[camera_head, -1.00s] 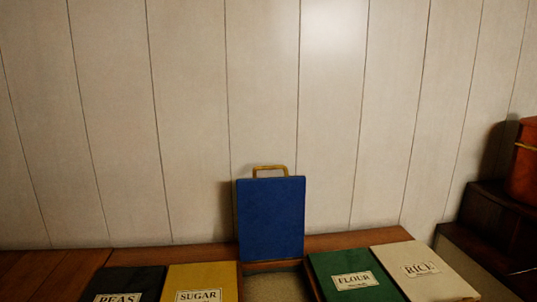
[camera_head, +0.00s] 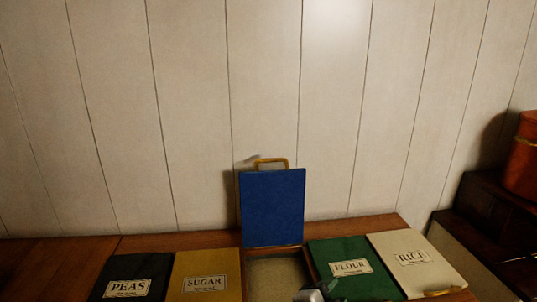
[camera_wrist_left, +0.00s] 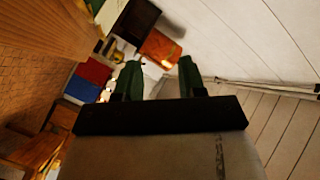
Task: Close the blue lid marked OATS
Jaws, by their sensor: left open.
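The blue lid (camera_head: 272,207) stands upright, open, at the back of its bin, with its brass handle (camera_head: 271,162) at the top. No OATS label shows on the face I see. The open bin (camera_head: 277,268) below it shows a pale tan inside. A small grey part of my left gripper (camera_head: 313,292) shows at the bottom edge of the head view, in front of the open bin and below the lid. In the left wrist view its two green fingers (camera_wrist_left: 159,75) are apart with nothing seen between them. My right gripper is not in view.
Shut lids flank the open bin: black PEAS (camera_head: 131,277) and yellow SUGAR (camera_head: 205,276) at left, green FLOUR (camera_head: 350,268) and cream RICE (camera_head: 417,262) at right. A plank wall (camera_head: 190,110) stands behind. An orange-red container (camera_head: 524,160) sits on dark steps at right.

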